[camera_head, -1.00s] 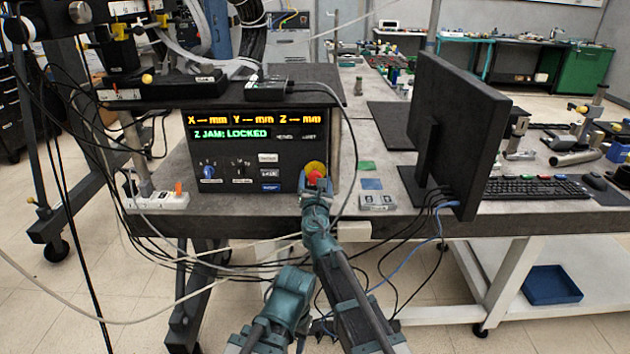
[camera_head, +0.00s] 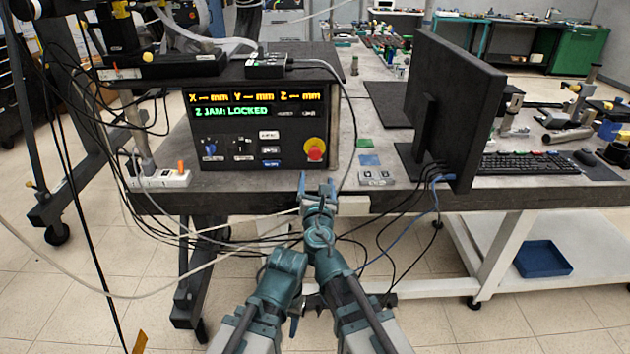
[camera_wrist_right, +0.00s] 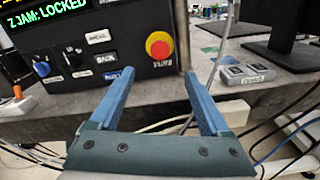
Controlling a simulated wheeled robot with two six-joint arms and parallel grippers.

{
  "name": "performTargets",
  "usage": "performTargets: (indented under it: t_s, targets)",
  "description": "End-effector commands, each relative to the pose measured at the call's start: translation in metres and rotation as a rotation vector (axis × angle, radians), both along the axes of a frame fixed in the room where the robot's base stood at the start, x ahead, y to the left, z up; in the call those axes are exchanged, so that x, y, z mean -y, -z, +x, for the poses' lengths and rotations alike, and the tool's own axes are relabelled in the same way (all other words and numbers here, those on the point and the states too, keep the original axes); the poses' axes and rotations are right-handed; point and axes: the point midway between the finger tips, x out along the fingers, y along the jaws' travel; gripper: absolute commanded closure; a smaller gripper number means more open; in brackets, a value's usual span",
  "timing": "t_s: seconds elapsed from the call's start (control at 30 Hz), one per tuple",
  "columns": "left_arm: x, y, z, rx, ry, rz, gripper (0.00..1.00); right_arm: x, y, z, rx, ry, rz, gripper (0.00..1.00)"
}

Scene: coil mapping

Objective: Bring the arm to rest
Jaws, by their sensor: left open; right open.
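My right gripper (camera_head: 317,188) is open and empty, in front of the table edge and below the control box (camera_head: 240,185). In the right wrist view its two blue fingers (camera_wrist_right: 160,105) are spread apart. The red button on its yellow base (camera_wrist_right: 158,46) lies beyond them, apart from the fingers; it also shows in the head view (camera_head: 315,150). The box display (camera_head: 255,104) reads "Z JAM: LOCKED".
A monitor (camera_head: 445,110) and keyboard (camera_head: 530,163) stand on the table at right. A small grey switch box (camera_head: 376,178) sits near the table edge (camera_head: 420,203). Cables (camera_head: 225,258) hang below the edge near both arms. A power strip (camera_head: 160,180) is at left.

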Motion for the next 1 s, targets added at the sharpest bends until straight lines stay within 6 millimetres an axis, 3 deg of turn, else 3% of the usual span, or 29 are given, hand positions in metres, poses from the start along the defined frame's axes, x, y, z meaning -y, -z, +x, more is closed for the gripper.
performTargets:
  t_s: [0.17,0.27,0.4,0.5,0.57,0.73,1.0]
  targets:
    - [0.000,0.000,0.000,0.000,0.000,0.000,0.50,0.013,0.003,0.000,-0.012,0.039,0.068,0.19]
    - [0.000,0.000,0.000,0.000,0.000,0.000,0.50,0.050,0.016,-0.002,-0.045,0.161,0.284,0.19]
    - [0.000,0.000,0.000,0.000,0.000,0.000,0.50,0.127,0.061,-0.024,-0.110,0.475,0.791,0.19]
    - [0.000,0.000,0.000,0.000,0.000,0.000,0.50,0.166,0.106,-0.054,-0.147,0.743,1.162,0.19]
    - [0.000,0.000,0.000,0.000,0.000,0.000,0.50,0.179,0.132,-0.075,-0.163,0.904,1.360,0.19]
    - [0.000,0.000,0.000,0.000,0.000,0.000,0.50,0.184,0.180,-0.126,-0.192,1.280,1.737,0.19]
    - [0.000,0.000,0.000,0.000,0.000,0.000,0.50,0.163,0.212,-0.181,-0.223,1.710,2.029,0.19]
